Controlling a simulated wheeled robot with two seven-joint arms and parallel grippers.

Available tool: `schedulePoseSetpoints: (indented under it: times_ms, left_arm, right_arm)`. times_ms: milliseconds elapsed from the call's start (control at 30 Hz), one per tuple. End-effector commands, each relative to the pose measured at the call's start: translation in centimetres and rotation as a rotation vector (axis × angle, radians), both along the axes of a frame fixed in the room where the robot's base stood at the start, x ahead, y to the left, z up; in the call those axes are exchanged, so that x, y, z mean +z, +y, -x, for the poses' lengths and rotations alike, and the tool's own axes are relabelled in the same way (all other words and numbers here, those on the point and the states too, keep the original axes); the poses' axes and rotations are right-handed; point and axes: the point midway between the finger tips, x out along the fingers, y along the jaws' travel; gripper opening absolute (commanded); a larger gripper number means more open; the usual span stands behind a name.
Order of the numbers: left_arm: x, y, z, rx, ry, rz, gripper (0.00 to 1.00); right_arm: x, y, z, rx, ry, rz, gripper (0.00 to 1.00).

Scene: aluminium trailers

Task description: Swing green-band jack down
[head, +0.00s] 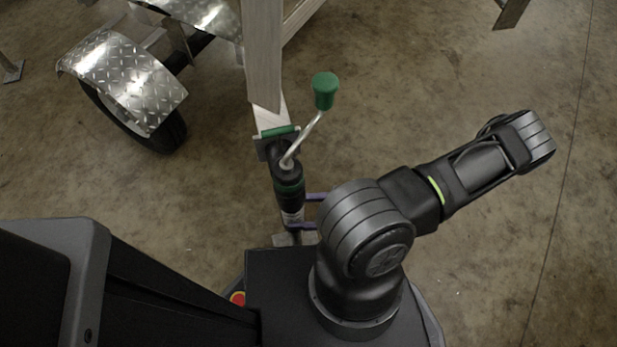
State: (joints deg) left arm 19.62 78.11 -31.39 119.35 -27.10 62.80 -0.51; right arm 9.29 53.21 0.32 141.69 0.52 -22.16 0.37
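The green-band jack (290,187) stands upright at the trailer's tongue, near the middle of the head view. It is dark, with a green band round its top section. A bent silver crank with a green knob (325,91) rises from its top. My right gripper (309,212) is at the jack's right side, low on the tube, with two purple-blue fingers apart. The nearer finger crosses in front of the tube; the farther one ends at its edge. The gripper's body is hidden behind my arm, and I cannot tell whether the fingers press on the tube. My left gripper is out of view.
The trailer's aluminium frame (262,55) runs away from the jack. A tread-plate fender (125,80) over a black tyre (160,137) is at upper left. A grey foot plate (287,240) shows under the jack. The concrete floor (480,80) is open at right.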

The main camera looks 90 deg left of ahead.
Motion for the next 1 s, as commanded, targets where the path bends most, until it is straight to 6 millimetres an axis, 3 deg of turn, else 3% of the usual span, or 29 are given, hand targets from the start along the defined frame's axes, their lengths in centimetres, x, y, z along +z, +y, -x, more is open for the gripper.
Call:
schedulePoseSetpoints:
  times_ms: [33,67,300,667,1000]
  left_arm:
    - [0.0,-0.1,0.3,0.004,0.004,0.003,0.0]
    - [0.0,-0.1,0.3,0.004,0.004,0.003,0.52]
    - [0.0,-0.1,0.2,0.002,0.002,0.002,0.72]
    - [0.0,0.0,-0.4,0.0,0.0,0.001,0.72]
    - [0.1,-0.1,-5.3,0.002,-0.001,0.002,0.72]
  right_arm:
    - [0.0,0.0,0.0,0.0,0.0,0.0,0.36]
    - [0.0,0.0,0.0,0.0,0.0,0.0,0.36]
    - [0.0,0.0,0.0,0.0,0.0,0.0,0.36]
    - [0.1,0.0,0.0,0.0,0.001,0.0,0.36]
    - [1.1,0.0,0.2,0.003,0.004,-0.001,0.36]
